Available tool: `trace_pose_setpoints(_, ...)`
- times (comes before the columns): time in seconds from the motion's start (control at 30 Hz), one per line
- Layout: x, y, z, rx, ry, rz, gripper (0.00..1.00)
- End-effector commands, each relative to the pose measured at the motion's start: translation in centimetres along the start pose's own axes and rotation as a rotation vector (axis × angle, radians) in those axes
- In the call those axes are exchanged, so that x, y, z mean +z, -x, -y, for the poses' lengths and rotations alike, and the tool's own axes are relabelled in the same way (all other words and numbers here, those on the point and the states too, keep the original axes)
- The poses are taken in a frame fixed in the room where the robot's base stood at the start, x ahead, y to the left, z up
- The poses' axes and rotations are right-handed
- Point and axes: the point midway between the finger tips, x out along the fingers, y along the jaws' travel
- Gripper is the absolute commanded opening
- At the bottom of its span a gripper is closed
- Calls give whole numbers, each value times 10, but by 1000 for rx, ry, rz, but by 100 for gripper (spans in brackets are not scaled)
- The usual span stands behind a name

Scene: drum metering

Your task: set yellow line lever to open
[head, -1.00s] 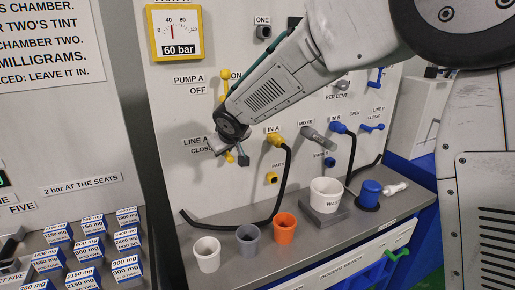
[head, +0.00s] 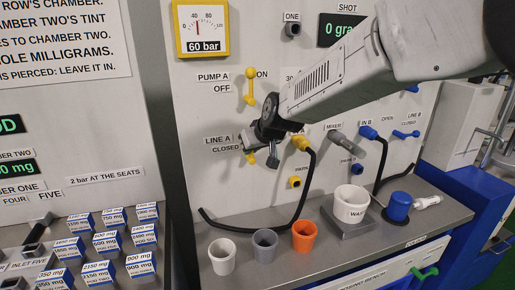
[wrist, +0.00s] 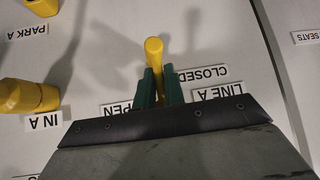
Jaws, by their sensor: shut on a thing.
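The labels "LINE A" (wrist: 218,96) and "CLOSED" (wrist: 203,75) are right of the fingers there, upside down; the partly hidden "OPEN" label (wrist: 117,110) is to the left. In the head view my gripper (head: 262,152) is at the panel right of the "LINE A CLOSED" label (head: 220,144). A little yellow of the lever (head: 250,158) shows beside the fingers.
The yellow IN A connector (head: 301,143) with its black hose is just right of my gripper. The yellow pump A lever (head: 250,88) is above. White, grey and orange cups (head: 304,236) stand on the shelf below, beside a waste cup (head: 350,205).

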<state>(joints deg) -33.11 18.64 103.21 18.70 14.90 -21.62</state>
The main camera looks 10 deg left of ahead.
Motion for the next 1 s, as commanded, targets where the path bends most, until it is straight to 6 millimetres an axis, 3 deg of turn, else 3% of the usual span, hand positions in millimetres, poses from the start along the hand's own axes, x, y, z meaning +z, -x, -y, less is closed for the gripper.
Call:
trace_pose_setpoints(0.03, -17, 7, 2, 1, 0, -35, 0)
trace_pose_setpoints(0.27, -16, 7, 2, 2, -1, -35, 0)
trace_pose_setpoints(0.3, -16, 7, 1, 2, -2, -35, 19)
trace_pose_setpoints(0.37, -16, 7, 1, 3, -2, -36, 32)
trace_pose_setpoints(0.77, -11, 8, -3, 5, -2, -23, 32)
trace_pose_setpoints(1.0, -12, 44, -1, 4, 0, -27, 32)
